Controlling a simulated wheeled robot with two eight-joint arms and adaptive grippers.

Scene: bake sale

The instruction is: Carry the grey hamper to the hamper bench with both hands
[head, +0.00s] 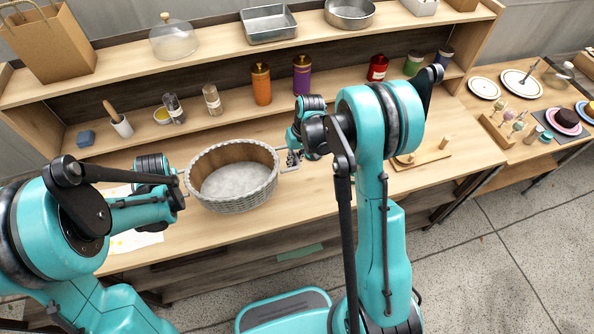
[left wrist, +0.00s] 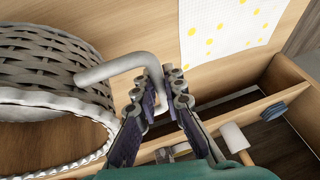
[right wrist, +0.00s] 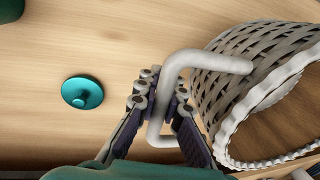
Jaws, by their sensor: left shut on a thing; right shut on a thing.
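The grey hamper (head: 240,200) is a round woven basket with a pale rim and a brown inner wall. It is upright over the wooden worktop in the head view. It also shows in the left wrist view (left wrist: 45,65) and the right wrist view (right wrist: 235,75). My left gripper (left wrist: 160,92) is shut on one pale bent handle (left wrist: 125,66). My right gripper (right wrist: 163,92) is shut on the opposite handle (right wrist: 205,60); in the head view it is at the hamper's right side. I cannot tell whether the hamper's base touches the wood.
Shelves behind hold an orange bottle (head: 261,86), a purple bottle (head: 302,76) and a metal pan (head: 268,24). A dotted paper (left wrist: 230,28) lies near the left handle. A teal knobbed disc (right wrist: 82,92) is near the right gripper. A wooden pegged board (head: 425,156) stands right.

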